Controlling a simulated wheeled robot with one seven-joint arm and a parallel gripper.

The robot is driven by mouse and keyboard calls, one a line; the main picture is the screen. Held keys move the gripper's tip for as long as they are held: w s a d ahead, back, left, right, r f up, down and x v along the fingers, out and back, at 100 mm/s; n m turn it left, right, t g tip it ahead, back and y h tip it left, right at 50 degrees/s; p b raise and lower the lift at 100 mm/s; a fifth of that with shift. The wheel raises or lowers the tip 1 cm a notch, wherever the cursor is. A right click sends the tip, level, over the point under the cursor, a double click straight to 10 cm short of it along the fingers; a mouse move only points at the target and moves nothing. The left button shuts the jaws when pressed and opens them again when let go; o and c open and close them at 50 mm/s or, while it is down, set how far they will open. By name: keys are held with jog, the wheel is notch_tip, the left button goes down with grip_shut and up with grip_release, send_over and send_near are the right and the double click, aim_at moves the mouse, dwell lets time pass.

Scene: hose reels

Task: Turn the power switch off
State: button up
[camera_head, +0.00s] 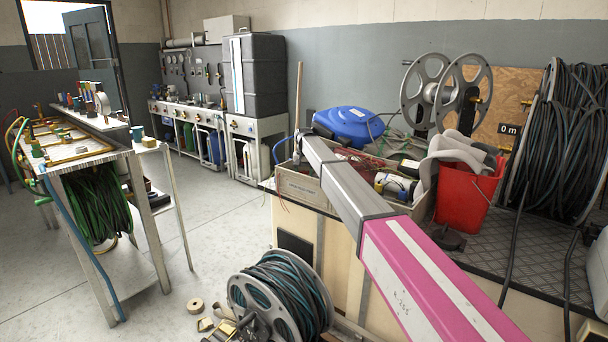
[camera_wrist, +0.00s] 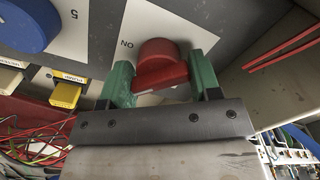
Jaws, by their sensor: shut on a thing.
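The power switch, a red rotary knob (camera_wrist: 158,54), sits on a pale plate in the wrist view. An upside-down "ON" is printed beside it. The green fingers of my gripper (camera_wrist: 161,80) stand on either side of the knob and are shut on it. In the head view my arm reaches toward the bench, and I cannot make out the knob or fingertips there.
A blue knob (camera_wrist: 27,24) and a yellow button (camera_wrist: 65,95) sit left of the switch, with loose wires below. In the head view, a red bucket (camera_head: 465,199), a blue reel (camera_head: 350,126) and a crate (camera_head: 299,187) crowd the bench. A hose reel (camera_head: 281,295) stands on the floor.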

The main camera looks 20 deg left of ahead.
jog(key=n, duration=0.4)
jog(key=shift+a+n, duration=0.1)
jog(key=shift+n, duration=1.7)
jog(key=o, duration=0.7)
jog(key=shift+c, duration=0.2)
jog(key=shift+r, duration=0.1)
notch_tip(320, 180, up, 11)
jog(key=shift+f, duration=0.15)
